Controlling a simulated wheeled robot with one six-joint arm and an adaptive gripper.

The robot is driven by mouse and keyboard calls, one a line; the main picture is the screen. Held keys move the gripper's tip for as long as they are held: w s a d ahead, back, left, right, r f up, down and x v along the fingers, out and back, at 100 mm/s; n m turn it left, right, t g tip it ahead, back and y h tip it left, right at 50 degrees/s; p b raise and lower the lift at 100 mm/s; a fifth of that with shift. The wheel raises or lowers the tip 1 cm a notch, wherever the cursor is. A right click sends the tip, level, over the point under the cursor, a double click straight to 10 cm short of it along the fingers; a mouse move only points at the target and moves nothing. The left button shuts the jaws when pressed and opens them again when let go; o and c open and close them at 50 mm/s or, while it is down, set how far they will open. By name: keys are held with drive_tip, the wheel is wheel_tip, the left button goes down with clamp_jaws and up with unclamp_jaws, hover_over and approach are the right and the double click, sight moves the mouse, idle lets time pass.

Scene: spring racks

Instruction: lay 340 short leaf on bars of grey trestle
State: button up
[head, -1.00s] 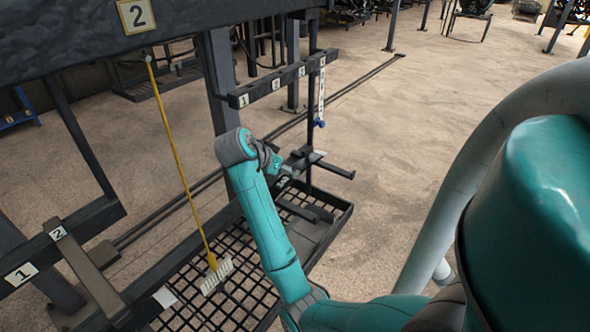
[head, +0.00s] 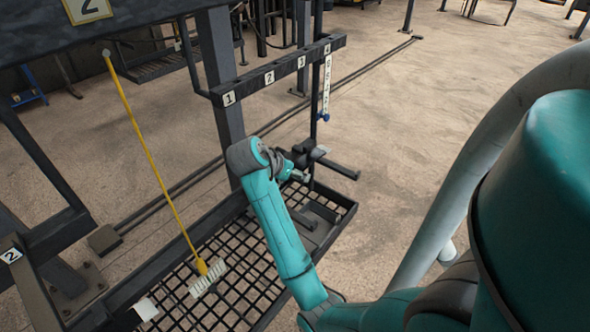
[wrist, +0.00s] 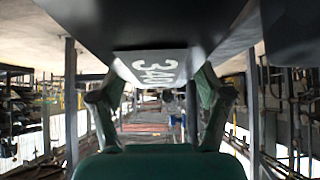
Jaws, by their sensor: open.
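The 340 leaf shows in the wrist view as a dark piece with a pale plate marked 340 (wrist: 152,67), close in front of my gripper (wrist: 160,95). My two teal fingers are spread apart, one either side of the plate. I cannot tell whether they touch the leaf. In the head view my gripper (head: 300,168) is at the far end of my teal arm, partly hidden by its wrist, beside a short dark bar (head: 338,169) above the mesh tray's far end. I cannot make out a grey trestle for certain in either view.
A dark rail numbered 1 to 4 (head: 285,67) stands behind my gripper. A mesh tray (head: 265,300) lies below my arm. Open floor (head: 440,110) lies to the right.

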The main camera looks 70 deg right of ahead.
sight(302, 165)
clamp_jaws()
drive_tip(key=shift+d+r, duration=0.1)
drive_tip(key=shift+r, duration=1.6)
drive_tip(key=shift+s+r, duration=0.15)
drive_tip(key=shift+s, duration=0.15)
drive_tip(key=s+a, duration=0.4)
drive_tip(key=s, duration=1.3)
drive_tip(key=shift+a, duration=0.15)
drive_tip(key=c, duration=0.7)
unclamp_jaws()
drive_tip(key=c, duration=0.7)
